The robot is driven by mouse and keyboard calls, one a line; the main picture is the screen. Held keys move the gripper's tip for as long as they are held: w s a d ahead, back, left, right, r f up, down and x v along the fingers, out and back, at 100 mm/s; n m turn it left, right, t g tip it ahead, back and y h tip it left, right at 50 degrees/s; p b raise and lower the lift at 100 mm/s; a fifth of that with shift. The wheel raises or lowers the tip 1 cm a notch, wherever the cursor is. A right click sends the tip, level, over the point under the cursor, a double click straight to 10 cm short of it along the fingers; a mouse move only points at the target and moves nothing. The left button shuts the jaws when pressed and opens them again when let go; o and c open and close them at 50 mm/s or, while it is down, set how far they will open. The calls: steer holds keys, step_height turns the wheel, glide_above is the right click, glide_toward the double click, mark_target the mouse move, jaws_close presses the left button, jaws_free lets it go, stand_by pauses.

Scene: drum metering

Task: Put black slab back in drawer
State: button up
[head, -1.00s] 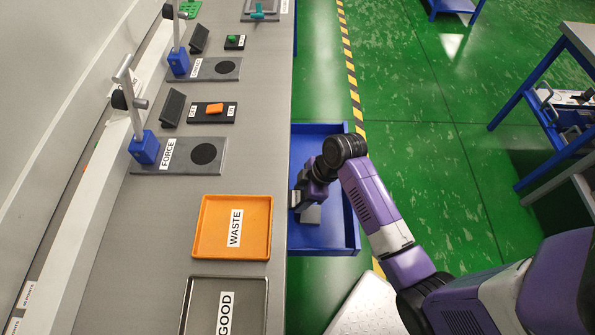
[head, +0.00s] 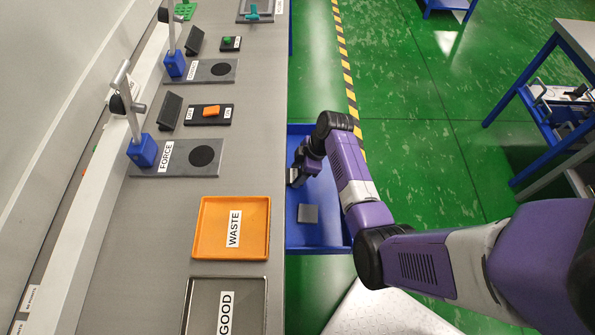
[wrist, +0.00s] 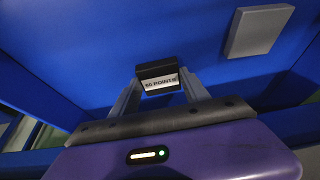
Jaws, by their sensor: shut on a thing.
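My gripper (head: 296,178) is inside the outline of the open blue drawer (head: 328,238), near its left side beside the bench. In the wrist view its fingers are shut on a black slab (wrist: 157,69) with a white label, on which "POINTS" can be read. The slab is between the fingertips, above or at the blue drawer floor (wrist: 90,60); I cannot tell whether it touches. In the head view the slab is hardly visible behind my wrist. A grey square block (head: 308,213) lies apart on the drawer floor, also in the wrist view (wrist: 258,31).
On the bench left of the drawer are an orange WASTE tray (head: 262,205), a grey GOOD tray (head: 264,287) and the FORCE stand (head: 143,150). A switch box (head: 208,115) stands farther up. Green floor (head: 430,170) is open on the right.

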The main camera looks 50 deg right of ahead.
steer(key=shift+f, duration=0.15)
steer(key=o, duration=1.5)
